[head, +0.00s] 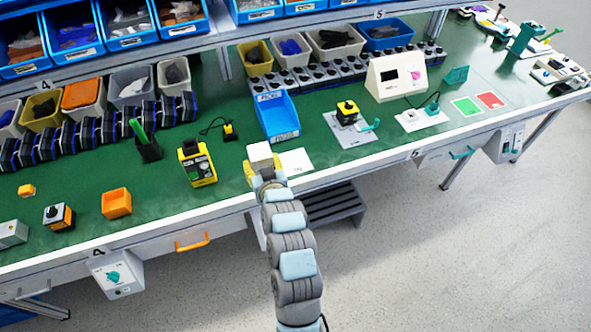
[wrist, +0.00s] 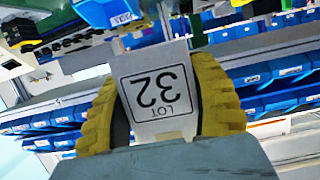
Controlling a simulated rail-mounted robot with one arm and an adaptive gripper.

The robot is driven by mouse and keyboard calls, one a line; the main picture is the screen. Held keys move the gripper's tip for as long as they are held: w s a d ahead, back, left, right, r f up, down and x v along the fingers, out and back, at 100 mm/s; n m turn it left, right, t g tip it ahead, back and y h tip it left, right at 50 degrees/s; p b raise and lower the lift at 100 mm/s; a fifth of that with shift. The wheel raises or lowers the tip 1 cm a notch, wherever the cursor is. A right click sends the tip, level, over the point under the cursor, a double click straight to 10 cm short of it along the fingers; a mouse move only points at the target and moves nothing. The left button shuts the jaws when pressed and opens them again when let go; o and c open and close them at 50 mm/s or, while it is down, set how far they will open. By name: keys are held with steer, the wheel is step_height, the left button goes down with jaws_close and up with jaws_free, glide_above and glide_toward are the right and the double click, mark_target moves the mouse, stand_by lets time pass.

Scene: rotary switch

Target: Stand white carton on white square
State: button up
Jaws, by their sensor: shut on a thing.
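The white carton (head: 261,156) is between the yellow fingers of my gripper (head: 263,178), at the front part of the green bench. In the wrist view the carton (wrist: 157,92) shows a face printed "LOT 32", upside down in the picture. The ridged yellow fingers of my gripper (wrist: 160,105) press on its two sides. The white square (head: 296,162) lies flat on the bench just right of the carton, partly hidden by my gripper. Whether the carton touches the bench or the square I cannot tell.
A blue bin (head: 278,117) stands behind the square. A yellow device (head: 197,164) is to the left, and a grey plate with a yellow-black switch (head: 347,113) is to the right. Green bench top (head: 340,165) is free right of the square.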

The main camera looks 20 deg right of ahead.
steer(key=d+f+b, duration=0.6)
steer(key=d+b, duration=0.2)
steer(key=b, duration=0.9)
glide_above(295, 162)
steer(key=s, duration=0.2)
steer(key=f, duration=0.8)
steer(key=shift+w+a+f, duration=0.1)
steer(key=shift+w+a, duration=0.1)
steer(key=shift+a, duration=0.15)
steer(key=shift+w+d+f, duration=0.25)
steer(key=shift+w+f, duration=0.4)
steer(key=shift+f, duration=0.15)
steer(key=shift+w+f+b, duration=0.15)
steer(key=shift+f+b, duration=0.6)
steer(key=shift+f, duration=0.85)
steer(key=shift+f, duration=0.1)
steer(key=shift+f, duration=0.1)
steer(key=o, duration=1.2)
